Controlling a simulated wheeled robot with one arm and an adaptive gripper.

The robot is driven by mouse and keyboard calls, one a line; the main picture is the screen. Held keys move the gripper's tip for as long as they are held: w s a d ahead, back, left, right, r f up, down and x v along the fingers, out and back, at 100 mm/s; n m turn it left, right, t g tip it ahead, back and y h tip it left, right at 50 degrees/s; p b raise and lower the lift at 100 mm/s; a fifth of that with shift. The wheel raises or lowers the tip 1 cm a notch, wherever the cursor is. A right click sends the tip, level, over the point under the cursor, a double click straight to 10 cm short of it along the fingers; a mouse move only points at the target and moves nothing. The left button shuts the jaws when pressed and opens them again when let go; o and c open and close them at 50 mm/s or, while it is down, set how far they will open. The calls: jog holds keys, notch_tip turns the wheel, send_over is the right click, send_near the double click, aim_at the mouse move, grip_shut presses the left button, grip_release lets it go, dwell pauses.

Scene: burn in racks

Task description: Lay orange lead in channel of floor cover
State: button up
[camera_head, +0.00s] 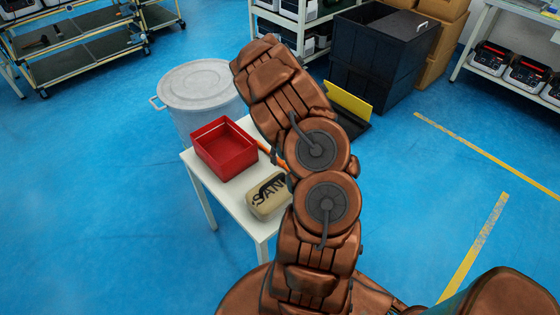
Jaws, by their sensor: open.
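The orange lead (269,151) shows only as a short piece on the white table, just right of the red bin. My arm hides the rest of it. The floor cover (353,125) appears to be the black piece on the blue floor behind my arm, with its yellow lid (348,103) raised. My arm hides its left part, and I cannot see into its channel. My gripper cannot be made out; my arm's links cover the middle of the view.
The white table (226,203) holds an open red bin (224,148) and a tan sandbag (267,196). A lidded grey drum (197,88) stands behind it. Black crates (375,57) stand behind the floor cover. The floor right of the cover is clear, with yellow lines (478,245).

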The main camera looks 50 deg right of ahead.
jog(key=shift+f, duration=1.05)
grip_shut()
